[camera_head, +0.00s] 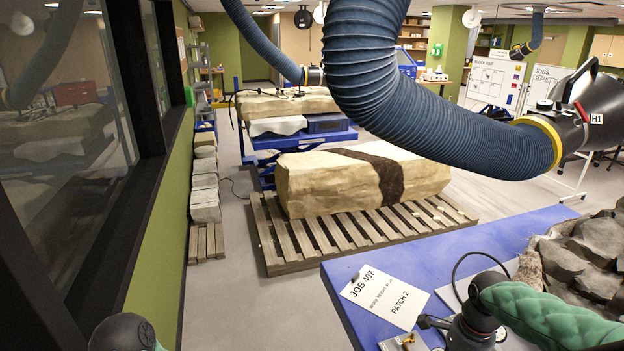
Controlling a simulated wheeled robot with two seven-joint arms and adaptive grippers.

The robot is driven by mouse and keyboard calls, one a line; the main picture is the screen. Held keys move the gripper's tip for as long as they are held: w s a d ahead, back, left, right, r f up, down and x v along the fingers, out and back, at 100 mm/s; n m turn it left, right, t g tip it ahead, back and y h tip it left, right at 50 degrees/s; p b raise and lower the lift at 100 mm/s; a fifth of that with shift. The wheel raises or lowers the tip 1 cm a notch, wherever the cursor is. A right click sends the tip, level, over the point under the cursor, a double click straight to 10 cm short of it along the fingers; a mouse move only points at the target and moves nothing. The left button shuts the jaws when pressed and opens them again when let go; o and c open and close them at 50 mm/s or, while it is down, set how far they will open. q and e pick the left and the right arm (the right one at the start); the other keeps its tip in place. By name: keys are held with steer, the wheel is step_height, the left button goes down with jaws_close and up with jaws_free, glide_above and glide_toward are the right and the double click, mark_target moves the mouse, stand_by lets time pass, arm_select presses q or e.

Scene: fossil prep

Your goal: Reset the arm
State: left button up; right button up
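A large ribbed blue extraction hose (400,75) hangs from above and curves across the view to the right. It ends in a yellow collar (541,143) and a black hood (590,108) with a handle, a red part and an H1 label. The hood is above the blue table. My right arm, in a green textured sleeve, comes in at the lower right. Its dark gripper (436,323) is low over the table's near part, apart from the hood; its fingertips are not clear. A dark, round part of my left arm shows at the bottom left; the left gripper is out of view.
The blue table (460,246) bears a JOB 407 sheet (385,296) and grey rocks (585,255). Beyond it, a stone block (360,180) lies on a wooden pallet (290,243). A window wall (140,215) bounds the left. The floor between is clear.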

steer(key=a+f+n+y, duration=0.1)
steer(key=a+f+n, duration=0.1)
steer(key=a+f, duration=0.35)
steer(key=s+a+f+n+y, duration=0.1)
steer(key=a+f+n, duration=0.15)
steer(key=f, duration=0.65)
steer(key=a+f+n+y, duration=0.1)
steer(key=a+f+n, duration=0.2)
steer(key=f, duration=0.4)
steer(key=s+a+f+n, duration=0.6)
steer(key=s+a+f, duration=0.3)
steer(key=s+f, duration=0.5)
step_height(320, 180, down, 9)
steer(key=w+a+n+b, duration=0.1)
steer(key=a+b, duration=0.1)
steer(key=b, duration=0.8)
steer(key=shift+w+n, duration=0.35)
steer(key=shift+w, duration=0.05)
steer(key=shift+d+r, duration=0.1)
steer(key=shift+r, duration=0.05)
